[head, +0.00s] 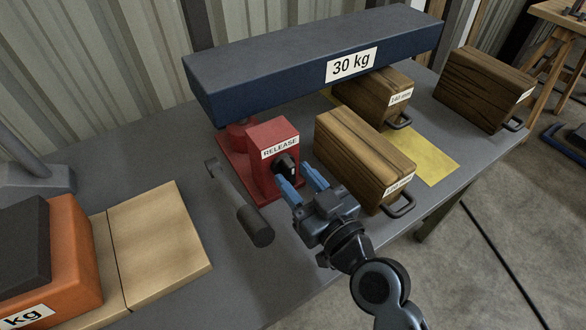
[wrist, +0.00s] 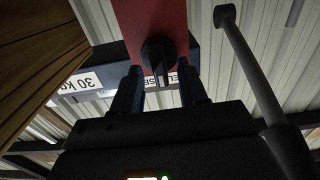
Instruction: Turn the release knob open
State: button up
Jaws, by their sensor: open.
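The release knob (head: 286,165) is a black knob on the front of a red block (head: 262,141) labelled RELEASE. In the wrist view the knob (wrist: 157,56) sits on the red face, centred between my fingers and just ahead of their tips. My gripper (head: 302,181) is open, with its two blue fingers pointing at the knob, one on each side. No contact with the knob can be made out. In the wrist view my gripper (wrist: 160,84) shows as two dark fingers with a gap between them.
A dark blue 30 kg beam (head: 300,62) lies above the red jack and wooden blocks. A wooden block (head: 362,160) stands close right of my gripper. A grey lever handle (head: 240,205) lies to the left. An orange weight (head: 75,255) on boards (head: 160,240) is at lower left.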

jog(key=shift+x, duration=0.75)
jog(key=shift+c, duration=0.4)
grip_shut()
